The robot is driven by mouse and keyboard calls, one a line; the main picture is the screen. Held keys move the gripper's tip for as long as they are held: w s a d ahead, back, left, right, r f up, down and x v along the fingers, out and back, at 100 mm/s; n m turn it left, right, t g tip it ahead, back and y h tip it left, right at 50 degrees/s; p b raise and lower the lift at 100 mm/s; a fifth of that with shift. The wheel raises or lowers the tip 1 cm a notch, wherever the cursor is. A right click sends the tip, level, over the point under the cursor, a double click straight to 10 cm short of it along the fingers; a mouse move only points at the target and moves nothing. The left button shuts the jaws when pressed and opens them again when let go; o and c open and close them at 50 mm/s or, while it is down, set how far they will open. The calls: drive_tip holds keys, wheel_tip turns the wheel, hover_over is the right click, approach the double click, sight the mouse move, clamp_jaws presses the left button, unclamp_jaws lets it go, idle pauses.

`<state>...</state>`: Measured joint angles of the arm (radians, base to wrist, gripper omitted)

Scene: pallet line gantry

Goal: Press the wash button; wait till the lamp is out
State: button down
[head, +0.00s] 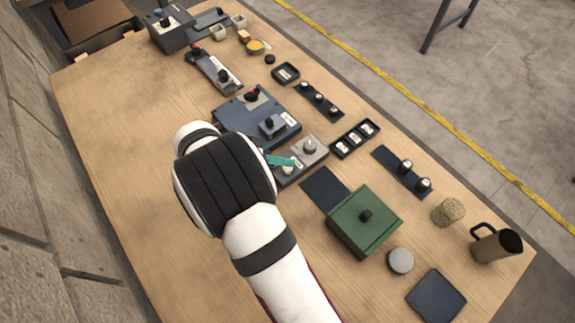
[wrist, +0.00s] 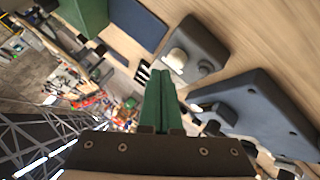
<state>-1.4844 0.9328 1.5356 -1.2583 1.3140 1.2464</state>
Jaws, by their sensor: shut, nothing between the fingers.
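No glow shows on either; which is the wash button and which the lamp I cannot tell for sure.
A blue machine plate (head: 235,108) sits just behind the box. A black tray of rocker switches (head: 355,139) is to its right. A green lidded box (head: 364,220) and a dark mat (head: 325,188) lie nearer. The table's left side is clear.

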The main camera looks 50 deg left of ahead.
sight(284, 171)
idle(0.8)
drive_tip(key=shift+f, duration=0.45)
drive_tip(key=shift+f, duration=0.5)
idle(0.4)
drive_tip(key=shift+r, duration=0.95)
drive_tip(key=shift+r, duration=2.5)
